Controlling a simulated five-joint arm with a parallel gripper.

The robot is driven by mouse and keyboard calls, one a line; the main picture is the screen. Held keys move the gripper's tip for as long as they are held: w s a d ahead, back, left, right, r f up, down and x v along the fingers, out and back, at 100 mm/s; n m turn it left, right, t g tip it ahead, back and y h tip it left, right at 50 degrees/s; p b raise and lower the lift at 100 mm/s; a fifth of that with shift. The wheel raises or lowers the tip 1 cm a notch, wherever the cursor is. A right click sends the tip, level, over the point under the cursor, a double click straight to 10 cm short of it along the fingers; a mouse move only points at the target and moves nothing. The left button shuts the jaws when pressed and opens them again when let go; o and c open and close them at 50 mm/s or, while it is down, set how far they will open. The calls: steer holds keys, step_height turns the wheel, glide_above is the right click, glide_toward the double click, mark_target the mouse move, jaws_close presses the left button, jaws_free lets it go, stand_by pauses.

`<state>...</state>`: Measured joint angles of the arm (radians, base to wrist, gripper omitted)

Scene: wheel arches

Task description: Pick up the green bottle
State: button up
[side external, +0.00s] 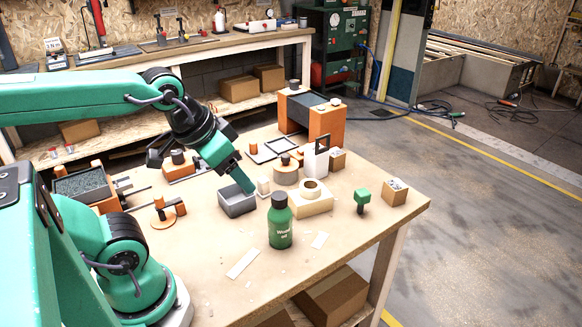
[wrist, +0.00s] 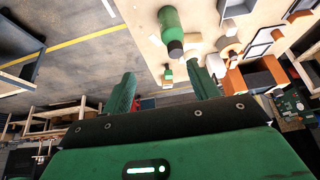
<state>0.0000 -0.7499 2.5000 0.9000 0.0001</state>
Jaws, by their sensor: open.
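The green bottle (side external: 280,222) stands upright near the front of the table, with a dark cap and a white label. In the wrist view the green bottle (wrist: 171,28) shows near the top, beyond my fingers. My gripper (side external: 250,190) is above the table, behind and to the left of the bottle, near a grey bin (side external: 236,203). In the wrist view the two fingers of my gripper (wrist: 162,88) stand wide apart with nothing between them. The gripper is open and apart from the bottle.
A wooden block with a ring (side external: 312,203) stands close right of the bottle. A green knob-shaped piece (side external: 362,197) and a wooden cube (side external: 394,192) stand farther right. White strips (side external: 243,263) lie in front. An orange-sided frame (side external: 327,122) stands at the back.

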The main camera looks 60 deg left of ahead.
steer(key=shift+w, duration=0.1)
steer(key=m+g, duration=0.1)
steer(key=g, duration=0.4)
glide_above(279, 195)
steer(key=f, duration=0.4)
steer(key=shift+s+d+f, duration=0.25)
steer(key=shift+s, duration=0.15)
steer(key=shift+w+a+f+g, duration=0.15)
steer(key=shift+w+f+g, duration=0.15)
steer(key=shift+w+f, duration=0.15)
steer(key=shift+f, duration=1.3)
steer(key=shift+f, duration=2.6)
